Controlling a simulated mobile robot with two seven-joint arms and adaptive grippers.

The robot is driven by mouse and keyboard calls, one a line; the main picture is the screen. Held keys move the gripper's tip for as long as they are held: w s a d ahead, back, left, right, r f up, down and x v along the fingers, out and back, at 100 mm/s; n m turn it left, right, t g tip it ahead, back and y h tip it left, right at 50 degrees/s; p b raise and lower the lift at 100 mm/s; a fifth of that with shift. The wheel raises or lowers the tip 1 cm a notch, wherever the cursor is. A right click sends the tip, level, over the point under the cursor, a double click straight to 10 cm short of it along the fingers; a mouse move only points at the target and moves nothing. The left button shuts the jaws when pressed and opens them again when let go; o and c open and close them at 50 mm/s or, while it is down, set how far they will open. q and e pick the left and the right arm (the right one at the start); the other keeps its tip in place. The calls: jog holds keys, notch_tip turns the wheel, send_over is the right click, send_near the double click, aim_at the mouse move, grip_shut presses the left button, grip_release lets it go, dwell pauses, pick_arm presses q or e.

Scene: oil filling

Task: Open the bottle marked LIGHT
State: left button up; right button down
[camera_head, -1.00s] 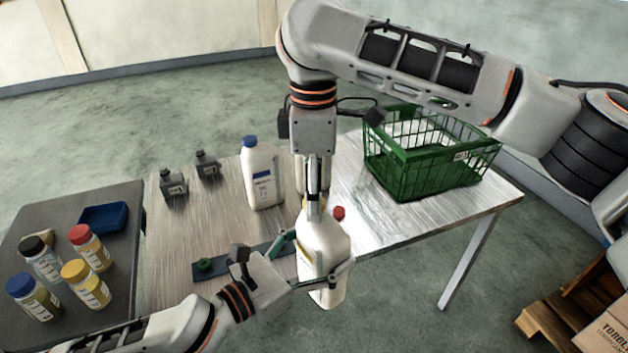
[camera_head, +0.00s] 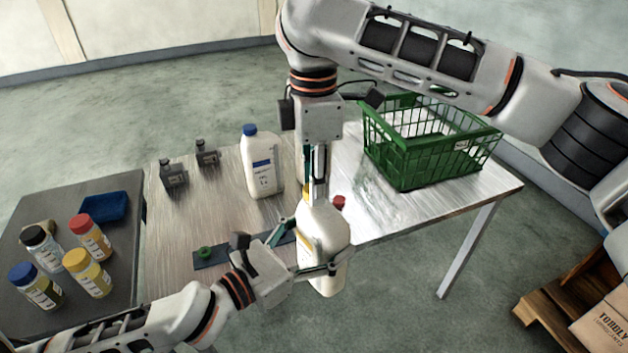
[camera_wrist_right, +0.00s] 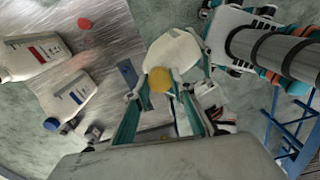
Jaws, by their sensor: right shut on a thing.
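A white bottle (camera_head: 323,232) is at the table's front edge, its lower part showing against the floor. Its marking cannot be read. My left gripper (camera_head: 308,252) has its fingers on both sides of the bottle's body and is shut on it. My right gripper (camera_head: 317,197) points straight down over the bottle's top. In the right wrist view, a yellow cap (camera_wrist_right: 160,80) sits between the right fingertips (camera_wrist_right: 161,86), above the white bottle (camera_wrist_right: 175,50). The right gripper is shut on this cap. Whether the cap is still seated on the neck cannot be told.
A blue-capped white bottle (camera_head: 262,165) stands behind. An uncapped red-labelled bottle (camera_wrist_right: 32,55) and a loose red cap (camera_head: 338,202) are on the table. A green basket (camera_head: 425,175) stands at the right. Small grey containers (camera_head: 172,174) and several jars (camera_head: 88,275) are at left.

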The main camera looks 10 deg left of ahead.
jog(key=shift+r, duration=0.15)
dwell(0.5)
jog(key=shift+r, duration=0.95)
jog(key=shift+r, duration=2)
